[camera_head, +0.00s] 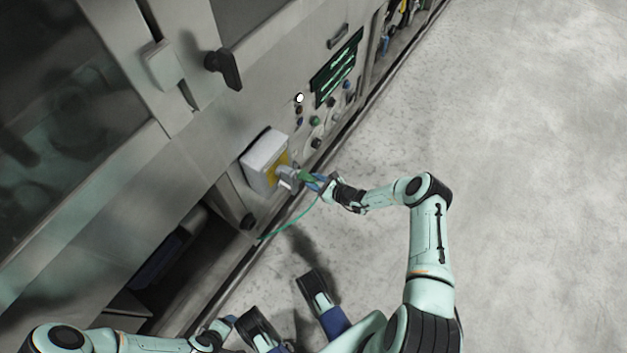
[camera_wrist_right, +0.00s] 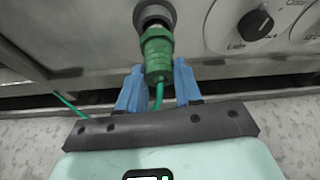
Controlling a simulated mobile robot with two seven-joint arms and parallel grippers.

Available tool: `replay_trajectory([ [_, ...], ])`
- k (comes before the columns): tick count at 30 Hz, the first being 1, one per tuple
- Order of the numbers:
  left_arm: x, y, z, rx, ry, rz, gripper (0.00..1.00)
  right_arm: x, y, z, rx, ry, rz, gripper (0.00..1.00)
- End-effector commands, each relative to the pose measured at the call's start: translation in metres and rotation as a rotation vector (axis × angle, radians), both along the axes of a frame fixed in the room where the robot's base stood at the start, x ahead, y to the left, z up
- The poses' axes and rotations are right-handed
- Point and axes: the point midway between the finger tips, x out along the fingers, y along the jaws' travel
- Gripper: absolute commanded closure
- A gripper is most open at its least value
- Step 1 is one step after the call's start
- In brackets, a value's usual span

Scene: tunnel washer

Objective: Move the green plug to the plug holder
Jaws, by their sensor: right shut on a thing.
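The green plug (camera_head: 306,177) is at the face of the washer, beside a white box with a yellow front. It also shows in the right wrist view (camera_wrist_right: 156,50), its far end against a round grey metal fitting (camera_wrist_right: 153,14); I cannot tell how deep it sits in the fitting, or whether that is the plug holder. My right gripper (camera_wrist_right: 158,88) has its blue fingers shut on the plug; it shows in the head view (camera_head: 320,183) too. A thin green cable (camera_head: 290,227) hangs from the plug. My left gripper (camera_head: 228,323) is low, far from the plug, its jaws unclear.
The white box (camera_head: 262,158) juts from the washer panel. Buttons, knobs and a dark display (camera_head: 337,68) lie beyond it. A black knob marked Light (camera_wrist_right: 255,24) is close to the right of the plug. Speckled floor (camera_head: 530,170) is clear on the right.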

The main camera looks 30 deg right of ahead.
Motion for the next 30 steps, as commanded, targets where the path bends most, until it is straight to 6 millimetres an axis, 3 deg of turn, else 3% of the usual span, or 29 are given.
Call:
replay_trajectory([
  [30,-0.001,0.000,0.016,0.000,-0.005,0.000,0.28,-0.027,-0.011,0.002,0.001,-0.003,-0.001,1.00],
])
